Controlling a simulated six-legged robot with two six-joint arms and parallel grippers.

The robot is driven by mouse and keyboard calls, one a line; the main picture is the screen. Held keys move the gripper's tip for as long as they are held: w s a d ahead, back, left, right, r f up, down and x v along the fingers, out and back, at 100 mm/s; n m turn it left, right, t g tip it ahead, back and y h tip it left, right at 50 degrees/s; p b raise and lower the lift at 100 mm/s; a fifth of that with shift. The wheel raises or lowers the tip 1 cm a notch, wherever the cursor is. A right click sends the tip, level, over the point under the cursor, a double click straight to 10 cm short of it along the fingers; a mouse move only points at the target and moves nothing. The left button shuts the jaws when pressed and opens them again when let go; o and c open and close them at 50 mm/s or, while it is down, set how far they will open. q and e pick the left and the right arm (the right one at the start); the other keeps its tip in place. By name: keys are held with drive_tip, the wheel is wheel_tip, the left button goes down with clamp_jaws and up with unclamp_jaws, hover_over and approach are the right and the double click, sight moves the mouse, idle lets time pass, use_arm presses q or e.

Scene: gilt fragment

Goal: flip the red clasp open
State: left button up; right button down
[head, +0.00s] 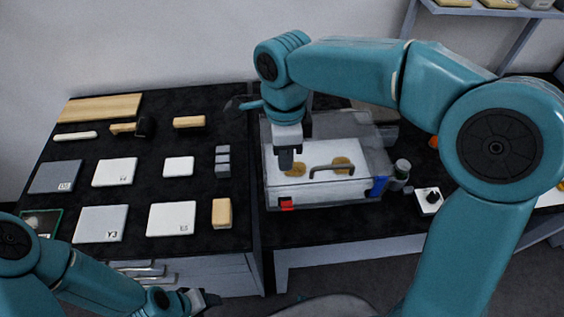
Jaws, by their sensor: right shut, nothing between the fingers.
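A red clasp (287,203) sits low on the front left of a grey case (325,199) with a clear lid. A blue clasp (378,186) is at the case's front right. The case has a dark handle (332,170), and gold-coloured pieces (296,166) show inside it. I cannot tell from here whether the red clasp is flipped up or down. My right gripper (287,163) points down over the left part of the case, behind and above the red clasp, shut and empty. My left gripper (207,299) is low at the front, apart from the case; its jaw opening is unclear.
The black table left of the case holds flat white and grey tiles (172,218), wooden blocks (222,212), a brush (143,127) and a board (100,108). A jar (401,169) and a white box with a black knob (429,200) stand right of the case.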

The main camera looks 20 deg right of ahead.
wheel_tip(320, 180, up, 8)
drive_tip(key=s, duration=0.2)
drive_tip(key=shift+s+f, duration=0.15)
drive_tip(key=shift+s, duration=0.05)
drive_tip(key=shift+w+a, duration=0.15)
drive_tip(key=shift+s, duration=0.25)
